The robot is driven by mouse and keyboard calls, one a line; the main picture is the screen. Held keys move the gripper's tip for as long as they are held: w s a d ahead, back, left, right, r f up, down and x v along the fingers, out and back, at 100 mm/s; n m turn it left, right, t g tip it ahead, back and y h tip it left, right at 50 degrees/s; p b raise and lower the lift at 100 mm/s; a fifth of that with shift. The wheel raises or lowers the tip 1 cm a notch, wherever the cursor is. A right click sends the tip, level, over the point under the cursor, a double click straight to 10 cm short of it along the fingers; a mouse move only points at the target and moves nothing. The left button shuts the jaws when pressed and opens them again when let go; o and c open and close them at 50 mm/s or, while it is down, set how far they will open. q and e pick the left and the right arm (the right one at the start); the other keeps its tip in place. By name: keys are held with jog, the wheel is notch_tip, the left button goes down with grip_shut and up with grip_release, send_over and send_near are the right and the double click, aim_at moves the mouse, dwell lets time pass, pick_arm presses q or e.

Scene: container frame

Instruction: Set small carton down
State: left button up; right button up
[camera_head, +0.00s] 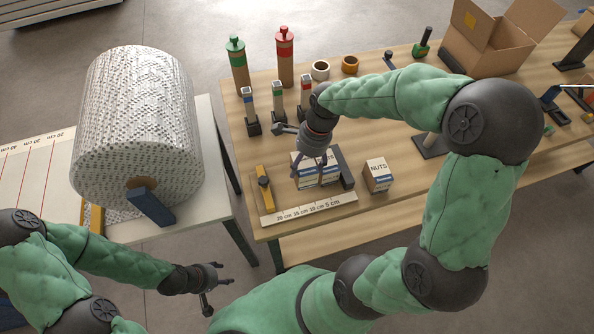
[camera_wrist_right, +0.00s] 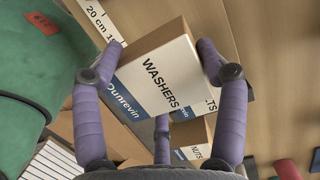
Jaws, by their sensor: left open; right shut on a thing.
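A small white and brown carton lettered WASHERS (camera_wrist_right: 158,82) is between the purple fingers of my right gripper (camera_wrist_right: 163,62). In the head view my right gripper (camera_head: 310,160) is over the bench, with the carton (camera_head: 303,174) partly hidden by the fingers. It is beside another carton (camera_wrist_right: 212,98) whose lettering ends in TS; I cannot tell whether the two touch or whether the held one rests on the bench. A NUTS carton (camera_head: 378,174) stands apart to the right. My left gripper (camera_head: 216,281) is open and empty, off the benches at the lower left.
Tools and marker bottles (camera_head: 285,58) stand behind. A large wrap roll (camera_head: 137,125) occupies the left table.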

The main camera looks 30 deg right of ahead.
jog(key=shift+w+a+f, duration=0.15)
jog(key=shift+w+f, duration=0.3)
jog(key=shift+f, duration=0.15)
jog(key=shift+w+a+f, duration=0.15)
jog(key=shift+w+f, duration=0.3)
jog(key=shift+f, duration=0.1)
jog(key=x, duration=0.1)
jog(key=b+x, duration=0.1)
jog(key=x, duration=0.1)
jog(key=shift+w+d+f+b, duration=0.25)
jog(key=shift+f+b, duration=0.05)
jog(key=shift+f, duration=0.1)
jog(key=o, duration=1.4)
jog(key=p+v, duration=0.3)
jog(key=v, duration=0.9)
jog(key=shift+s, duration=0.1)
